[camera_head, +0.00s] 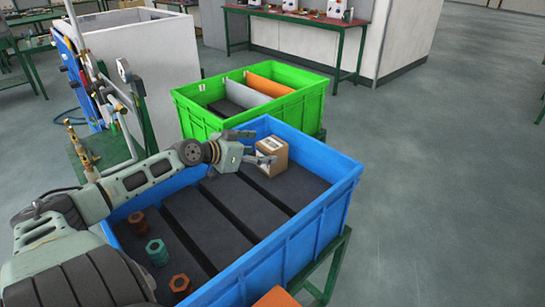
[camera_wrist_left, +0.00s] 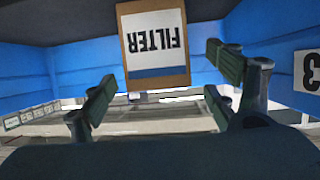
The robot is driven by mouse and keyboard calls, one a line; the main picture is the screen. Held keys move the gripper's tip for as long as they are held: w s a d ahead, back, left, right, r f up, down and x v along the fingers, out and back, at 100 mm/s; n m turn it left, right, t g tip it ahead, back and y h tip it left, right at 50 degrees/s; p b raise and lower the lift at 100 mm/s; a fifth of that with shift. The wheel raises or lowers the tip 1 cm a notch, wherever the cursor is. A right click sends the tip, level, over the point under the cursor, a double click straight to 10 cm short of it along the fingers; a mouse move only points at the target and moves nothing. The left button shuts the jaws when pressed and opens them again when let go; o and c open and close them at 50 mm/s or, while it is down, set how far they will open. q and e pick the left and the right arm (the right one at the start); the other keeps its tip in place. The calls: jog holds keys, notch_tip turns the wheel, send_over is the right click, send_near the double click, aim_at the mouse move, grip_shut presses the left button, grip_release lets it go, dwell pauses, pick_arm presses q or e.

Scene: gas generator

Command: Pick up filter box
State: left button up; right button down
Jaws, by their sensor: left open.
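The filter box (camera_head: 271,156) is a small brown cardboard box with a white label. It stands at the far end of the blue crate (camera_head: 325,220), on the dark slatted floor. In the left wrist view the filter box (camera_wrist_left: 154,48) shows its "FILTER" label upside down, beyond the fingers. My left gripper (camera_head: 265,159) is at the left side of the box in the head view. In the left wrist view my left gripper (camera_wrist_left: 165,85) has its fingers spread, with the box ahead between them. Whether a finger touches the box cannot be told. My right gripper does not show.
Orange hex parts (camera_head: 137,222) and a teal hex part (camera_head: 157,252) stand at the crate's near left. A green crate (camera_head: 306,103) with grey and orange panels stands behind. Gauges and pipes (camera_head: 125,75) rise at the left. Open floor (camera_head: 440,200) lies to the right.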

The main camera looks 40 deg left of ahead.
pick_arm(q)
jog(key=shift+w+d, duration=0.1)
jog(key=shift+w, duration=0.45)
jog(key=shift+w+f, duration=0.15)
jog(key=shift+w, duration=0.2)
jog(key=shift+p+x, duration=0.4)
jog(key=shift+x, duration=0.35)
jog(key=shift+w+d+f, duration=0.15)
jog(key=shift+w, duration=0.15)
jog(key=shift+w+d+f, duration=0.15)
jog(key=shift+w+f, duration=0.2)
jog(key=shift+w, duration=0.2)
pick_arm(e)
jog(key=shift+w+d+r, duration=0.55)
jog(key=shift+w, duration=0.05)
pick_arm(q)
jog(key=c, duration=1.3)
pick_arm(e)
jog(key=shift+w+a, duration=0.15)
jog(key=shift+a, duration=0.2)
